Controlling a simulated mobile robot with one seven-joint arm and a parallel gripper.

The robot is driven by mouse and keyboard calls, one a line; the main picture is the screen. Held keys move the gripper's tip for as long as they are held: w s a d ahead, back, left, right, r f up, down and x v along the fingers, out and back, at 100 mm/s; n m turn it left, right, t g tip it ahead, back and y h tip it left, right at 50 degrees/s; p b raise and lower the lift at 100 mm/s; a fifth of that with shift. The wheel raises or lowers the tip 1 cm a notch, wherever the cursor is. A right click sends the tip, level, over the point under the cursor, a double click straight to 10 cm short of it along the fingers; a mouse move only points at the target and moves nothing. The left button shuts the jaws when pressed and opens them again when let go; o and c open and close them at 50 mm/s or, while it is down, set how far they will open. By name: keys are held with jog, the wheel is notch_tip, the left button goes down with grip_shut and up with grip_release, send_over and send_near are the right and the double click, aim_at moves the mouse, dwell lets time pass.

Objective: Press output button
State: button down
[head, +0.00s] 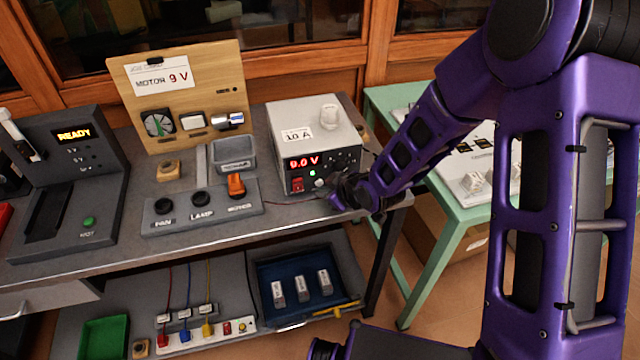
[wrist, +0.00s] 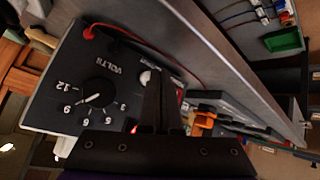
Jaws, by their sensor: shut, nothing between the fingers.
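The grey power supply (head: 315,130) stands on the bench with a red 9.0 V readout, a red switch (head: 297,185) and a small lit green light (head: 312,173). A pale round button (head: 319,182) sits low on its front. In the wrist view a white round button (wrist: 147,78), with lettering partly hidden by the fingers, lies beside the fingertips. The black VOLTS dial (wrist: 97,92) is left of it. My gripper (head: 338,190) is shut and empty in front of the panel's right part; its fingers also show in the wrist view (wrist: 163,80). I cannot tell whether they touch the button.
A grey switch box (head: 205,208) labelled FAN and LAMP, with an orange switch, sits left of the supply. A wooden MOTOR 9 V board (head: 185,90) stands behind. A READY unit (head: 70,175) is far left. A red lead runs along the bench edge. A green table (head: 440,240) is right.

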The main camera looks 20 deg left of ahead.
dwell(0.3)
jog(key=shift+w+a, duration=0.25)
jog(key=shift+w, duration=0.15)
dwell(0.4)
jog(key=shift+s+b, duration=0.1)
jog(key=shift+b, duration=0.2)
jog(key=shift+s+d, duration=0.25)
jog(key=shift+s, duration=0.05)
jog(key=shift+s+d+b, duration=0.2)
jog(key=shift+s+d, duration=0.3)
jog(key=shift+s, duration=0.35)
jog(key=shift+s+d+b, duration=0.2)
jog(key=shift+s+d, duration=0.35)
jog(key=shift+s, duration=0.3)
jog(key=shift+s+d+b, duration=0.2)
jog(key=shift+s+d, duration=0.3)
jog(key=shift+s, duration=0.35)
